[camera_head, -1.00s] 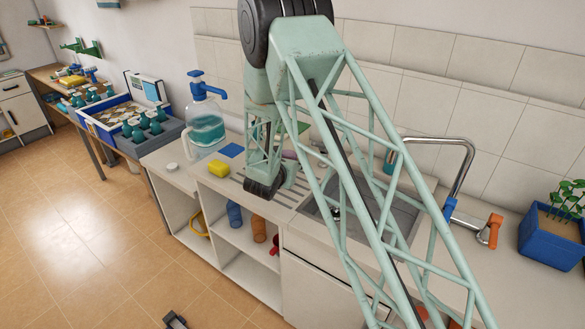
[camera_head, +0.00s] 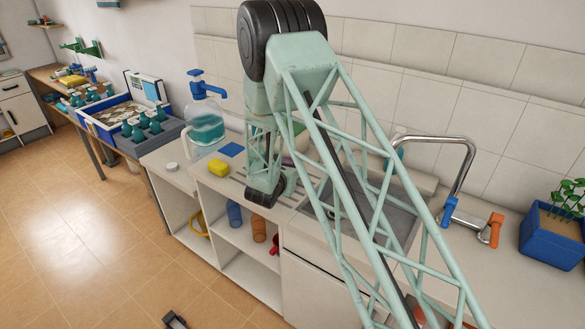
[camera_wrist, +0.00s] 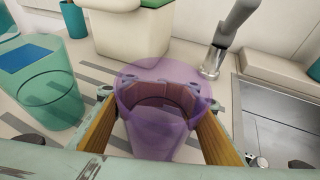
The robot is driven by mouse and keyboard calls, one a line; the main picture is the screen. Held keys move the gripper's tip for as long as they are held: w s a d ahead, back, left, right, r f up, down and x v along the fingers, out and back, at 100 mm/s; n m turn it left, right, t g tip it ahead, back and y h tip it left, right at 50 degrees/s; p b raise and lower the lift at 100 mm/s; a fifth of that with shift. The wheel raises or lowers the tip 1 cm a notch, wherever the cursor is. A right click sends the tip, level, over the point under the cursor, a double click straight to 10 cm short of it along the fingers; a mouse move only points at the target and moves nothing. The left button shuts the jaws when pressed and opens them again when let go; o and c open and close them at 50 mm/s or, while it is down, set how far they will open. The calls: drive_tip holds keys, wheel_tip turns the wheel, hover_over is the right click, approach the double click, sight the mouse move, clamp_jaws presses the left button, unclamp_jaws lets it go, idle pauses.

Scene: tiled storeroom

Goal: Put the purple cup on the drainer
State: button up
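The purple cup (camera_wrist: 165,130) is see-through and shows in the middle of the wrist view, between the two orange-brown finger pads. My gripper (camera_wrist: 160,112) appears shut on its sides, one finger on each side. The drainer (camera_wrist: 88,70) is the pale counter with dark grooves, seen around and behind the cup. It also shows in the head view (camera_head: 236,181), left of the sink. In the head view my arm hides the fingers and most of the cup. I cannot tell whether the cup's base touches the drainer.
The sink (camera_wrist: 285,125) is right of the cup, with the tap (camera_head: 465,165) behind it. A teal see-through vessel (camera_wrist: 45,105) stands close on the left.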

drive_tip(key=o, duration=1)
drive_tip(key=shift+o, duration=0.2)
drive_tip(key=shift+r, duration=0.2)
drive_tip(key=v, duration=1.2)
drive_tip(key=shift+p, duration=0.4)
